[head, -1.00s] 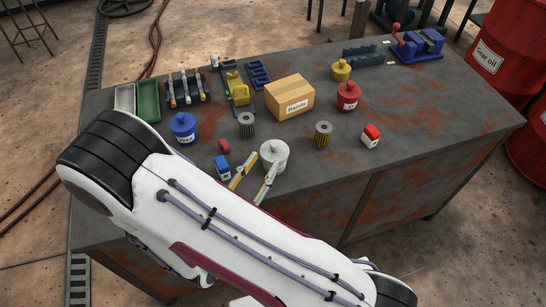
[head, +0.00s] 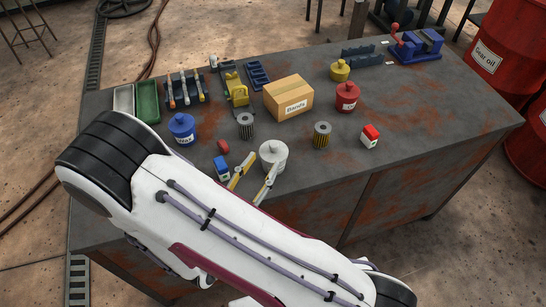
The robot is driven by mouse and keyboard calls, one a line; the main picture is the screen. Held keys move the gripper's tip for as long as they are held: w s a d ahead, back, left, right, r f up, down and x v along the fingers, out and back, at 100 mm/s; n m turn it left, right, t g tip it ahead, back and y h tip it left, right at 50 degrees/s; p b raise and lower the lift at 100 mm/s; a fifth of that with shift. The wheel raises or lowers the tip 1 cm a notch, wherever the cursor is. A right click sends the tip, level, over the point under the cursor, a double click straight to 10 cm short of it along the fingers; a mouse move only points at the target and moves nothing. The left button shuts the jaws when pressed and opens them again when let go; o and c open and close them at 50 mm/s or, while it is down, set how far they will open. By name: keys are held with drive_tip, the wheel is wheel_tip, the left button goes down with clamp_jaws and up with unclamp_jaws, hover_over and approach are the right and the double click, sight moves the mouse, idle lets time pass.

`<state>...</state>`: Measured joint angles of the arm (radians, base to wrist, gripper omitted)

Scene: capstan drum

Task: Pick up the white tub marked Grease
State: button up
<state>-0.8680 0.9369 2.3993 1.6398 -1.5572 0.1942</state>
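The white tub (head: 273,154) stands upright near the front edge of the workbench, with a round knob on its lid. I cannot see its marking from here. My gripper (head: 263,172) reaches toward it from the front, with two yellowish fingers spread apart and nothing seen held between them. The fingertips are close to the tub's near lower side, and the right one overlaps it in the picture. I cannot tell whether they touch it. My arm covers the front left of the bench.
A blue and white small box (head: 222,169) and a red piece (head: 223,146) lie close left of the tub. A blue tub (head: 183,128), dark ribbed cylinder (head: 246,126), yellow-ribbed cylinder (head: 322,135) and Bands carton (head: 288,98) stand around.

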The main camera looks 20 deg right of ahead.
sight(272, 148)
drive_tip(key=shift+f, duration=0.1)
drive_tip(key=shift+w+f, duration=0.15)
drive_tip(key=shift+d, duration=0.1)
drive_tip(key=shift+x, duration=1.25)
drive_tip(key=shift+w+d, duration=0.1)
drive_tip(key=shift+w, duration=0.05)
drive_tip(key=shift+r+x, duration=0.15)
drive_tip(key=shift+x, duration=1.05)
drive_tip(key=shift+r+x, duration=0.1)
drive_tip(key=shift+x, duration=1.15)
clamp_jaws()
